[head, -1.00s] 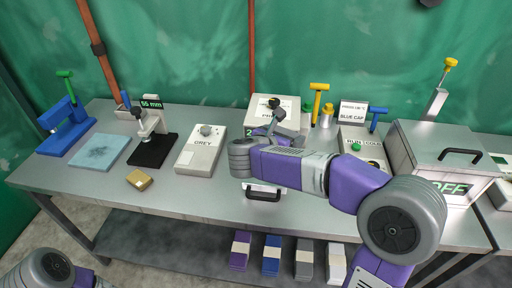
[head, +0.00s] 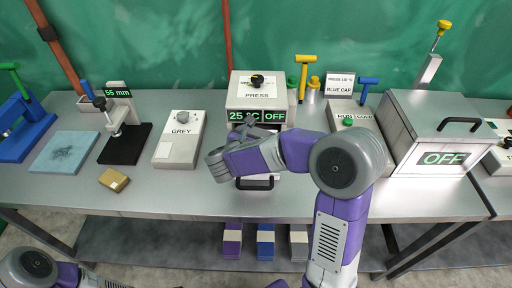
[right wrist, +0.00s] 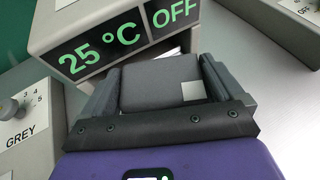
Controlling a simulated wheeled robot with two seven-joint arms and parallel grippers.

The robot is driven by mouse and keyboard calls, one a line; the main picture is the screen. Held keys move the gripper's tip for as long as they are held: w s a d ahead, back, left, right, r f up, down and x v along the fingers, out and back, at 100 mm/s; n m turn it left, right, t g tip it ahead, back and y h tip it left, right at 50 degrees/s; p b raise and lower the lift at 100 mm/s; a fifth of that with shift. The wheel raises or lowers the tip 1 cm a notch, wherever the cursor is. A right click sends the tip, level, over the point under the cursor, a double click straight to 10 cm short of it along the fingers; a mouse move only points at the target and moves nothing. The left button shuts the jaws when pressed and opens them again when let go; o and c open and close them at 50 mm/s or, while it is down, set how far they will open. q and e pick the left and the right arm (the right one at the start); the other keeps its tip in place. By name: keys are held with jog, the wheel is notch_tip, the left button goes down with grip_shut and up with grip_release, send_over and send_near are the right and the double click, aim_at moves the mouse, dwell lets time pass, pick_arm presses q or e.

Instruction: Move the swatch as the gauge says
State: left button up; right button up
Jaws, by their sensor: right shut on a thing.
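My right gripper (head: 245,130) is in front of the press (head: 257,92). In the right wrist view its fingers (right wrist: 156,84) are shut on a flat dark grey piece with a small pale square (right wrist: 194,90), which looks like the swatch. The press display (head: 256,115) reads 25 °C and OFF; it also shows close up in the right wrist view (right wrist: 125,35). A small gauge (head: 117,92) on the black-based stand reads 55 mm. My left gripper is out of view; only part of its arm shows at lower left.
A grey box marked GREY (head: 178,147) with a knob stands left of the press. A tan block (head: 113,180) and a blue pad (head: 64,151) lie further left. A lidded metal box (head: 440,140) reading OFF stands right. Coloured stacks (head: 265,242) are on the lower shelf.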

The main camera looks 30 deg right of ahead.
notch_tip(320, 180, down, 5)
jog(key=shift+r+b, duration=0.15)
jog(key=shift+b, duration=0.5)
jog(key=shift+r, duration=0.1)
jog(key=shift+f+b, duration=0.25)
jog(key=shift+b, duration=0.05)
jog(key=o, duration=0.8)
jog(key=shift+c, duration=0.2)
jog(key=shift+r, duration=0.1)
